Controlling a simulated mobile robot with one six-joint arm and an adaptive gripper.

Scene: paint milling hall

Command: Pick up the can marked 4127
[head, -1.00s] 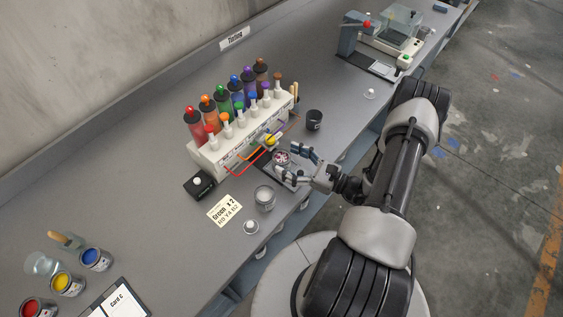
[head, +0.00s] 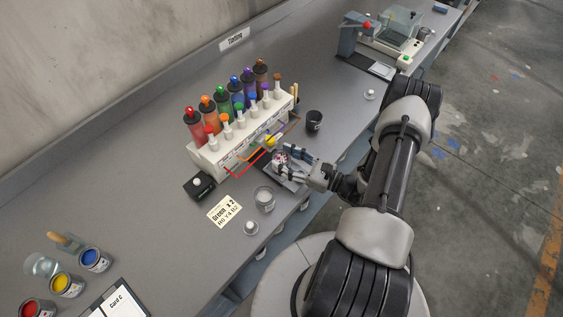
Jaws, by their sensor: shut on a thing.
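My gripper (head: 287,163) is shut on a small can (head: 279,160) with mottled pink, white and dark contents. The can stands upright at a grey plate (head: 291,184) in front of the tinting rack, with one finger on each side. Whether it touches the plate or hangs just above it I cannot tell. The fingers hide part of its side, and no number 4127 can be read on it. A silvery can (head: 265,200) stands apart from my gripper, to its lower left, also with no readable number.
A white rack (head: 216,156) with several coloured bottles stands close behind the can, with coloured tubes at its front. A dark cup (head: 314,121) is to the right. A printed card (head: 224,212) and a small round knobbed piece (head: 251,228) lie toward the front.

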